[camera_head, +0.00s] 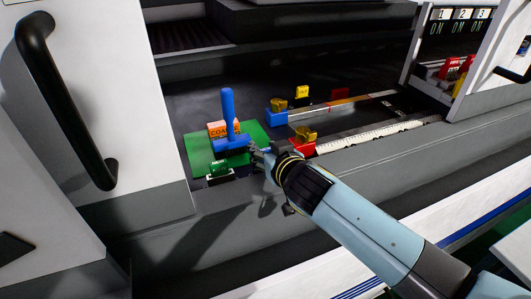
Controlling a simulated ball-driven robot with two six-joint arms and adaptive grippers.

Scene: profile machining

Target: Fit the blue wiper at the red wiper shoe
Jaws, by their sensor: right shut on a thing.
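The blue wiper (228,118) looks like an upright round handle on a wide blue bar. It stands over the green mat (202,160). My right gripper (256,152) is shut at the right end of the blue bar, its fingers partly hiding what they hold. Whether the bar touches the mat I cannot tell. The red wiper shoe (302,149) is a red block with a brass-coloured piece on top, just right of my right gripper, at the left end of the front pale rail. My left gripper is not in view.
A blue block (276,118) with a brass-coloured piece sits at the rear rail. An orange lettered box (217,129) and a small dark-green item (219,169) are by the wiper. A yellow block (302,92) stands behind. A white door with a black handle (66,100) flanks the left.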

